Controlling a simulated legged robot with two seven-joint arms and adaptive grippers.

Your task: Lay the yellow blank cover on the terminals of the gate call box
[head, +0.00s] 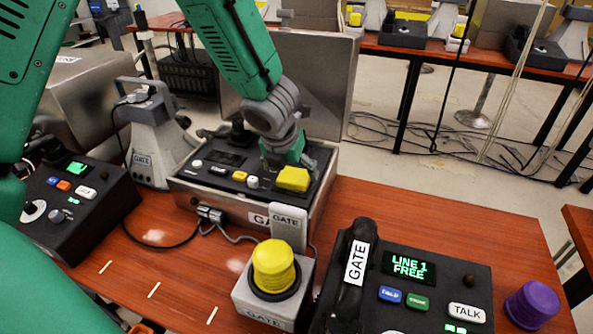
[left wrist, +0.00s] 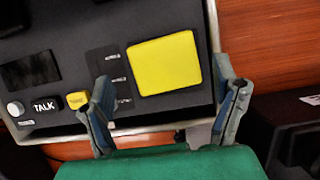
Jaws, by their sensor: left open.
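The yellow blank cover (head: 293,179) lies on the right part of the gate call box (head: 215,199), an open metal case with a dark panel. In the left wrist view the cover (left wrist: 165,63) looks flat on the panel, beside small printed labels; whatever is under it is hidden. My left gripper (head: 290,165) is open just above the cover. In the left wrist view its fingers (left wrist: 167,92) stand apart, near the cover's lower edge, with nothing between their tips. My right gripper is not in view.
A yellow beacon (head: 273,266) and a desk phone console (head: 440,290) with a handset stand in front. A purple knob (head: 532,303) is at right. A grey horn speaker (head: 157,150) and another console (head: 75,205) are at left. The table's right part behind the phone is clear.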

